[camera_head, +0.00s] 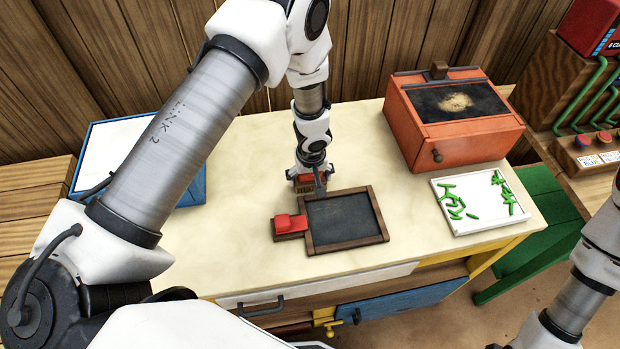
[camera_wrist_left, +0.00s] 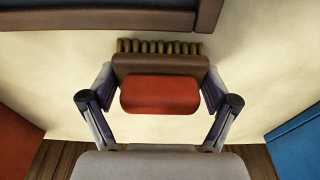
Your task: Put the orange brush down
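The orange brush (camera_wrist_left: 160,94) has an orange-red back, a brown body and a row of tan bristles. In the wrist view it sits between the two fingers of my left gripper (camera_wrist_left: 159,90), which press against the ends of its brown body. In the head view my left gripper (camera_head: 310,180) points down over the table behind the slate, and the brush (camera_head: 305,186) shows small and partly hidden beneath it. I cannot tell whether the brush touches the tabletop. My right arm shows at the right edge, but its gripper is out of view.
The cream tabletop (camera_head: 240,240) holds a dark slate (camera_head: 343,219) with a red block (camera_head: 290,223) on its left tab. An orange box (camera_head: 455,120) and a white tray (camera_head: 462,220) with green pieces are right. A blue-sided box (camera_head: 125,140) is left.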

